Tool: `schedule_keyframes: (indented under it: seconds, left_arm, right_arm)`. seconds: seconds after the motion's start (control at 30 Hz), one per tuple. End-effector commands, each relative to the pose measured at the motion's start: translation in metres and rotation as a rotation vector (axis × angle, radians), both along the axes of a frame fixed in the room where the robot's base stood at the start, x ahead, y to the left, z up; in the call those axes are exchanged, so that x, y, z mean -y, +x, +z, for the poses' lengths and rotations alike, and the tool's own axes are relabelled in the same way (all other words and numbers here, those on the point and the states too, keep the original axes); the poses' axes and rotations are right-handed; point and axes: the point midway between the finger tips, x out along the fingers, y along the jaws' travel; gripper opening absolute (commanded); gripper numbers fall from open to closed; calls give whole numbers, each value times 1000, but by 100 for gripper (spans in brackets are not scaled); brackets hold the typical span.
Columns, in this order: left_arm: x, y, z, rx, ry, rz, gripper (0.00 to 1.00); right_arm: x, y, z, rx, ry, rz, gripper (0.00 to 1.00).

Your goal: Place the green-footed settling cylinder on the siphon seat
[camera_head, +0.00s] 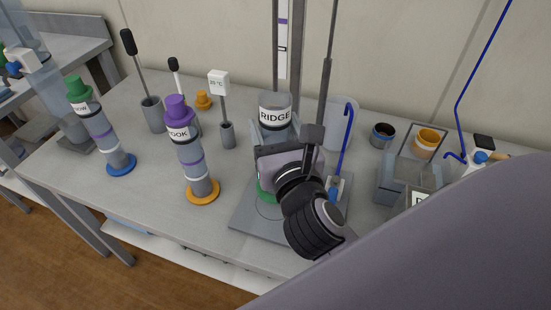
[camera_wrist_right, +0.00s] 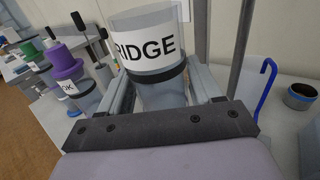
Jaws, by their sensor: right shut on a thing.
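The green-footed settling cylinder is a clear, upright cylinder labelled RIDGE (camera_head: 275,113). Its green foot (camera_head: 264,191) shows just left of my wrist. My right gripper (camera_head: 280,140) is shut around the cylinder below its label. The right wrist view shows the cylinder (camera_wrist_right: 150,48) with a dark band between the two fingers (camera_wrist_right: 163,92). The siphon seat appears to be the grey plate (camera_head: 246,222) with a circle outline. The foot is over or on this plate, behind the outline's visible front; my wrist hides the contact.
A purple-capped cylinder with an orange foot (camera_head: 203,192) and a green-capped one with a blue foot (camera_head: 122,165) stand left. A blue siphon tube (camera_head: 345,150) rises right of the gripper. Tall grey rods stand behind. A grey box (camera_head: 408,180) is at right.

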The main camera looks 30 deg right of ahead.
Motion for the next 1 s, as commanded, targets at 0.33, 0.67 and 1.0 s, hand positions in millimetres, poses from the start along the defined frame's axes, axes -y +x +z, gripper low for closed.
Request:
schedule_keyframes:
  seconds: [0.33, 0.67, 1.0]
  left_arm:
    - [0, 0, -14, 0, 0, 0, 90]
    - [0, 0, -23, 0, 0, 0, 90]
    - [0, 0, -24, 0, 0, 0, 90]
  right_arm:
    - [0, 0, -28, 5, -2, 0, 16]
    - [0, 0, -51, 8, 0, 0, 16]
    - [0, 0, -57, 1, 1, 0, 90]
